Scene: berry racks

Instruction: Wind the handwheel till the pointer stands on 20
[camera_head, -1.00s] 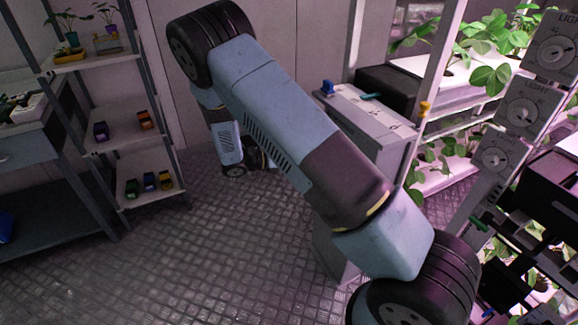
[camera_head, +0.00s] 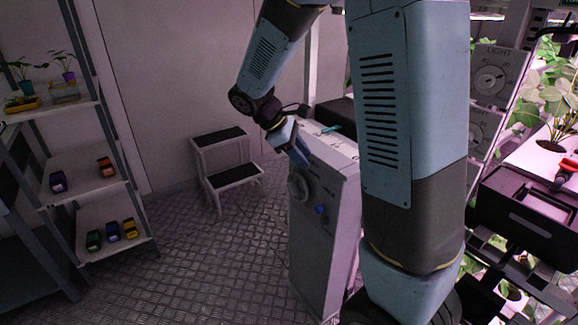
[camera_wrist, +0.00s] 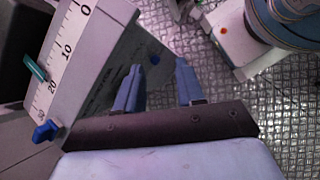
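The grey cabinet (camera_head: 325,225) stands in the middle of the head view. A round grey handwheel (camera_head: 299,187) is on its side face, with a blue knob (camera_head: 320,209) low on its right. In the wrist view a white scale (camera_wrist: 73,45) runs along the cabinet top, numbered 0 to 30. The teal pointer (camera_wrist: 35,67) lies beside it between 10 and 20, nearer 20; the exact reading is unclear. It also shows in the head view (camera_head: 331,129). My gripper (camera_wrist: 158,72) is open and empty, above and beside the handwheel.
A blue piece (camera_wrist: 45,132) sits near the scale's 30 end. A two-step stool (camera_head: 225,168) stands behind, left of the cabinet. A shelf rack (camera_head: 95,170) is at left, plant racks with a black crate (camera_head: 530,215) at right. The floor between is clear.

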